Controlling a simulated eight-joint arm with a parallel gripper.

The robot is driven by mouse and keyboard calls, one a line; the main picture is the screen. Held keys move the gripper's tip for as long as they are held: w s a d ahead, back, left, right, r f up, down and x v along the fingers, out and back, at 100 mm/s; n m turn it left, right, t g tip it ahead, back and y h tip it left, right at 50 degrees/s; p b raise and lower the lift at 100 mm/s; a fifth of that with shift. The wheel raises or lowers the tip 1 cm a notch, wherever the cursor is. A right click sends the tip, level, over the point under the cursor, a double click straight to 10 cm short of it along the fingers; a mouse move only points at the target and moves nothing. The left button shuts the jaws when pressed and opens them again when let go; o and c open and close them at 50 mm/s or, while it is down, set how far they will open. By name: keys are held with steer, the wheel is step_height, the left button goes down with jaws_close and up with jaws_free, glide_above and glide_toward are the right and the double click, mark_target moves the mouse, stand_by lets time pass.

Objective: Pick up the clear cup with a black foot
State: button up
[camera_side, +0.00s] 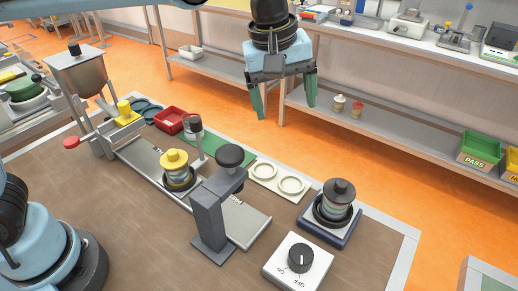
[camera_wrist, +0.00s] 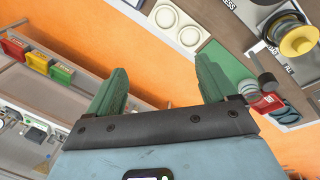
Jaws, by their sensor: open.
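A grey-dark piece near the red tray in the wrist view (camera_wrist: 248,89) may be the same thing. My gripper (camera_side: 284,98) is open and empty, high above the bench's back edge, to the right of the cup and well apart from it. Its green fingers also show in the wrist view (camera_wrist: 160,88), with nothing between them.
A yellow-lidded jar (camera_side: 174,158) stands on the rail behind a grey post with a dark knob (camera_side: 230,156). A black-lidded jar (camera_side: 339,190) sits on a dark base at right. A red tray (camera_side: 170,121), green mat (camera_side: 238,148) and white two-ring holder (camera_side: 279,181) lie along the back.

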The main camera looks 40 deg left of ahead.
mark_target(338, 195)
steer(key=d+f+n, duration=0.1)
steer(key=d, duration=0.3)
steer(key=d+f+n+g, duration=0.1)
steer(key=d+n, duration=0.1)
steer(key=d, duration=0.2)
steer(key=d+f+n+g+y, duration=0.1)
steer(key=d, duration=0.4)
steer(key=shift+d+f+n, duration=0.1)
steer(key=shift+f+n, duration=0.2)
steer(key=shift+f, duration=0.05)
steer(key=shift+d+f, duration=0.15)
steer(key=shift+f, duration=0.05)
step_height(338, 195, down, 12)
steer(key=shift+s+r, duration=0.1)
steer(key=c, duration=1)
